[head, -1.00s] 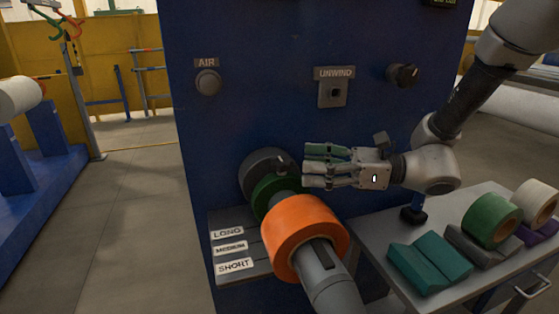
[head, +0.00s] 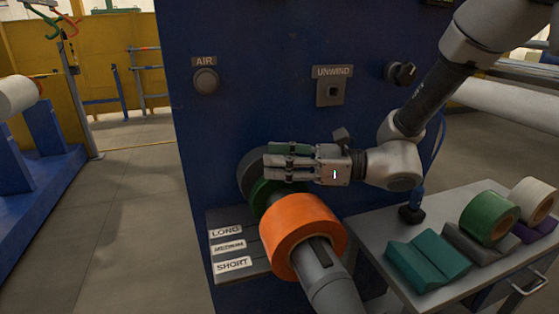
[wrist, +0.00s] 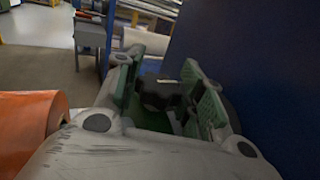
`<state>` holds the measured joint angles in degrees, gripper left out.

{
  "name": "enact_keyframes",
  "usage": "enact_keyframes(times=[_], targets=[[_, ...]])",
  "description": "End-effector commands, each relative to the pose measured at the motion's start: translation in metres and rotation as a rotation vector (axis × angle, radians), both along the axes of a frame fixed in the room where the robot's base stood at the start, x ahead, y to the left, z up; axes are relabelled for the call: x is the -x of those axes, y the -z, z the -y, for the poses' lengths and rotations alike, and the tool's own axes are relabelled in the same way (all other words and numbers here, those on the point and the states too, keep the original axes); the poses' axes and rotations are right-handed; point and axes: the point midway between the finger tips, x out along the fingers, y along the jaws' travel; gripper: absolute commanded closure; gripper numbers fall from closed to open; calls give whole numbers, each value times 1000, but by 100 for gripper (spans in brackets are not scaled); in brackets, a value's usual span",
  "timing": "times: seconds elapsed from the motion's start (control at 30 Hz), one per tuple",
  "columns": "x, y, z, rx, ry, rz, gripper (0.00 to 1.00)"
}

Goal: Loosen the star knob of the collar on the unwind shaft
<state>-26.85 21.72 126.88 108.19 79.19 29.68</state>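The dark star knob (wrist: 160,92) shows in the wrist view, between the two green finger pads of my gripper (wrist: 163,76). A gap shows between the knob and the right pad; contact with the left pad is unclear. In the head view my gripper (head: 272,162) lies level over the shaft, its fingers hiding the knob. The green collar (head: 262,197) sits on the unwind shaft (head: 330,276), behind the orange roll (head: 297,222) and in front of a dark grey disc (head: 246,178). My gripper is open.
The orange roll is close below my gripper, and the blue machine panel (head: 300,110) stands behind it. A bracket with LONG, MEDIUM and SHORT labels (head: 228,247) is at left. A grey cart (head: 370,230) at right carries teal blocks (head: 428,262) and tape rolls (head: 489,217).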

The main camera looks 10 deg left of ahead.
Motion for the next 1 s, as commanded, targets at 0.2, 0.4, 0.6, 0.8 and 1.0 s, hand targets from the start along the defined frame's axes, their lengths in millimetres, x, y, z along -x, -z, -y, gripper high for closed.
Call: enact_keyframes(times=[0.2, 0.4, 0.6, 0.8, 1.0], targets=[[0, 0, 0, 0, -6, 1, 85], [-1, 0, 0, -1, -66, 2, 85], [-1, 0, 0, -1, -193, 1, 85], [-1, 0, -1, 0, -335, 2, 85], [0, 0, 0, 0, -449, 2, 85]])
